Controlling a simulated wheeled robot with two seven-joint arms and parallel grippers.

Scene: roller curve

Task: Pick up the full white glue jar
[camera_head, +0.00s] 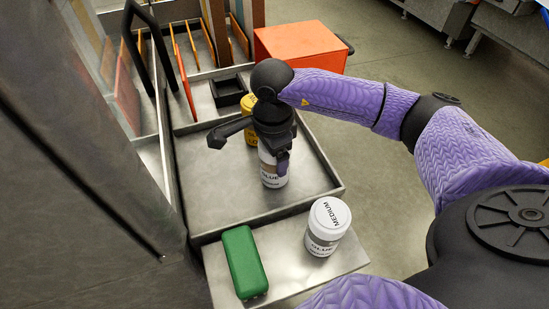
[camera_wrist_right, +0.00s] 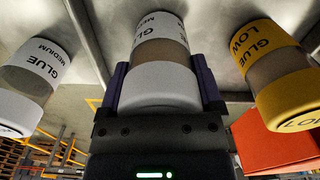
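The white glue jar (camera_head: 271,172) with a pale brown band stands upright in the large metal tray in the head view. My right gripper (camera_wrist_right: 161,80) points down over it. In the wrist view its two purple fingers lie flush against the sides of this jar's white lid (camera_wrist_right: 158,90), with no clear gap. A second white glue jar (camera_head: 325,228), marked MEDIUM, stands nearer, on a lower metal surface; its band looks greyer. A white MEDIUM jar also shows at the left of the wrist view (camera_wrist_right: 30,85). My left gripper is not in view.
A yellow glue jar (camera_head: 248,104), marked LOW in the wrist view (camera_wrist_right: 270,70), stands just behind the held jar. A green box (camera_head: 239,262) lies at the front. The tray (camera_head: 210,192) has raised walls. A red box (camera_head: 300,45) stands behind; its left part of the tray is clear.

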